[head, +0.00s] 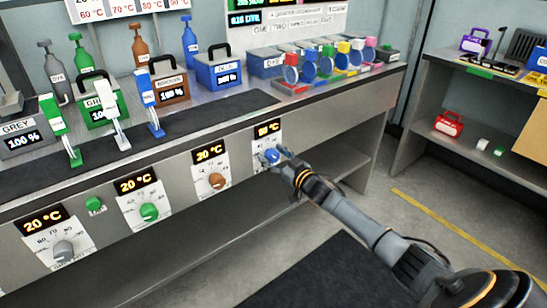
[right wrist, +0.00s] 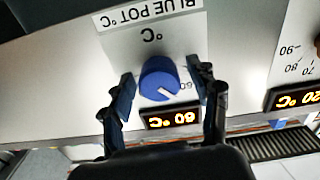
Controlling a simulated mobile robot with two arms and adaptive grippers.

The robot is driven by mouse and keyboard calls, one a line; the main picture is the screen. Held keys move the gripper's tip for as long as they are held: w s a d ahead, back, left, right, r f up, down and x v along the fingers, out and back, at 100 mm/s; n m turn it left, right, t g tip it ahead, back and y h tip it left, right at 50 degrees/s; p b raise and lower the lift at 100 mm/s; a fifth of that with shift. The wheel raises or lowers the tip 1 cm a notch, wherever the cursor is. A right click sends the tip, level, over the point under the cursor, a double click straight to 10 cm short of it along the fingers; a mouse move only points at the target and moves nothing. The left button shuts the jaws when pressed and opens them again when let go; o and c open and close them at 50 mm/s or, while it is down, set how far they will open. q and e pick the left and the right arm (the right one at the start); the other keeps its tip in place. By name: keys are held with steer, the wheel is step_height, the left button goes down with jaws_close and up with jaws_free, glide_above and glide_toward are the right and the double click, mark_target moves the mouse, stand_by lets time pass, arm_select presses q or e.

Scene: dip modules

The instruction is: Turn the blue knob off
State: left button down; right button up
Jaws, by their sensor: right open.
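The blue knob (head: 272,155) sits on the rightmost dial panel on the front of the bench. In the right wrist view the blue knob (right wrist: 160,78) shows upside down, with a white pointer line. My right gripper (head: 284,158) is at this panel. In the right wrist view the right gripper (right wrist: 165,85) is open, with one finger on each side of the knob. I cannot tell whether the fingers touch it. My left gripper is out of view.
A brown knob (head: 216,180), a green knob (head: 149,211) and a grey knob (head: 63,250) sit further left, each under a display reading 20 °C. A small green button (head: 95,205) is between two panels. Dye pots and bottles stand on the bench top.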

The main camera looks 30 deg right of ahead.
steer(key=shift+c, duration=0.5)
steer(key=c, duration=1.1)
